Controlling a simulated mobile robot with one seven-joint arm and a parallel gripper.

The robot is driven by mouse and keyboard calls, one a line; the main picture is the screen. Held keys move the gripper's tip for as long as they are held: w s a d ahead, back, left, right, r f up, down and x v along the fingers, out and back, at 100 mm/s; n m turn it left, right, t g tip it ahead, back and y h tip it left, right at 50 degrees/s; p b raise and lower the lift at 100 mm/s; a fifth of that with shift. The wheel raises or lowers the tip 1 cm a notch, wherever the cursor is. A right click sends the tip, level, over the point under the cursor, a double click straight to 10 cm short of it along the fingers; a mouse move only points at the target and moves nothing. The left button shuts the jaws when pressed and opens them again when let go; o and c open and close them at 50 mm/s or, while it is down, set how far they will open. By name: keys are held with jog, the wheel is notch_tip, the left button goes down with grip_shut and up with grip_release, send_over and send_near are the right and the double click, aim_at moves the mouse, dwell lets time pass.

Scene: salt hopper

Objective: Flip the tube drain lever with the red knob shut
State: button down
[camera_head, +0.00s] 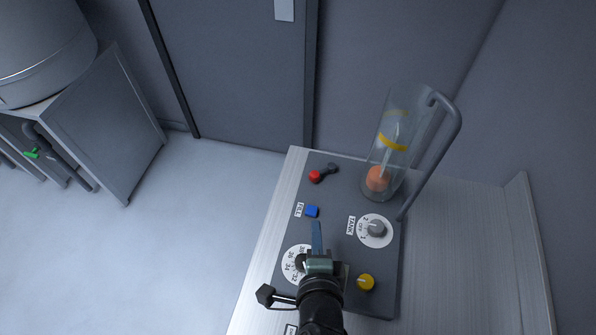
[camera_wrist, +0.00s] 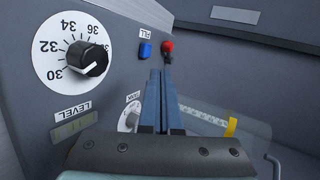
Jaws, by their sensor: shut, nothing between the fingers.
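The drain lever with its red knob (camera_head: 315,176) is on the panel near its far left corner. Its dark arm runs from the knob to a pivot on the right, by the tube's base. The red knob also shows in the wrist view (camera_wrist: 168,46), just past my fingertips. My gripper (camera_head: 317,228) is shut and empty, over the panel on the near side of the blue button. In the wrist view its blue fingers (camera_wrist: 160,84) point toward the lever, seemingly short of it. The clear tube (camera_head: 396,150) stands right of the lever, with an orange float inside.
The panel (camera_head: 340,225) carries a blue FILL button (camera_head: 312,211), a TANK dial (camera_head: 375,231), a numbered dial (camera_head: 296,264) and a yellow knob (camera_head: 366,282). A grey bent pipe (camera_head: 440,150) rises beside the tube. The worktop right of the panel is clear.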

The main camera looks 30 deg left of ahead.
jog(key=shift+w, duration=0.15)
jog(key=p, duration=0.2)
send_near(315, 182)
jog(key=x, duration=0.4)
jog(key=shift+w+a+f, duration=0.15)
jog(key=shift+w+f, duration=0.05)
jog(key=shift+f, duration=0.1)
jog(key=shift+x, duration=0.95)
